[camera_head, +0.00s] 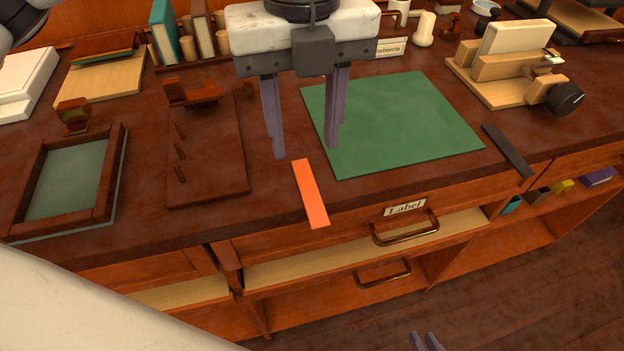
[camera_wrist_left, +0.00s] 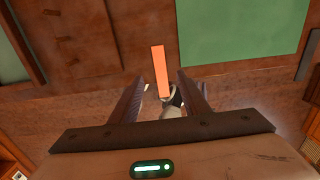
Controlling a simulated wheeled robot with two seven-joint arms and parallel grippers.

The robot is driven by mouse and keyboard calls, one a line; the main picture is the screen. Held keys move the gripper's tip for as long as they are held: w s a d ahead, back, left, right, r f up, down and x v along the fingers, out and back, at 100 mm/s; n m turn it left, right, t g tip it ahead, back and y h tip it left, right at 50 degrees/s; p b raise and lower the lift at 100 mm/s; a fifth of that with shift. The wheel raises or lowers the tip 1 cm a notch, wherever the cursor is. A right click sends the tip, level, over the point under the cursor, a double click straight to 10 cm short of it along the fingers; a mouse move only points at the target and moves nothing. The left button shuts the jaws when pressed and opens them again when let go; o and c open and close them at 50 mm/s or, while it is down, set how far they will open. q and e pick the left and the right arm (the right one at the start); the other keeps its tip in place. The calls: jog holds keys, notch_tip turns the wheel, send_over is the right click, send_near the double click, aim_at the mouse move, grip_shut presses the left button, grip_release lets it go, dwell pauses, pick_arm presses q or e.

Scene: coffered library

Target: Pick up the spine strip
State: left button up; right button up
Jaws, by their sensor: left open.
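The spine strip, seen as a flat orange strip (camera_head: 310,193), lies near the front edge of the desk, its near end by the edge. My left gripper (camera_head: 304,150) points down with its fingers apart, just behind the strip's far end in the head view. In the left wrist view the strip (camera_wrist_left: 158,65) appears ahead of and between the open fingers (camera_wrist_left: 160,86), with nothing held. I cannot tell the exact height gap. Only the fingertips of my right gripper (camera_head: 427,342) show at the bottom edge, away from the strip; their opening is unclear.
A green mat (camera_head: 400,120) lies right of the strip, and a dark strip (camera_head: 508,151) lies farther right. A wooden board with pegs (camera_head: 208,150) and a framed tray (camera_head: 112,165) are left. A drawer labelled "Label" (camera_head: 405,207) is below the desk edge.

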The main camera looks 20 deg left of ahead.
aim_at(307, 184)
pick_arm(q)
jog(key=f, duration=0.6)
jog(key=shift+s+d+f, duration=0.15)
jog(key=shift+s+f, duration=0.05)
jog(key=shift+f, duration=0.2)
grip_shut()
notch_tip(307, 184, up, 10)
jog(key=shift+p, duration=0.3)
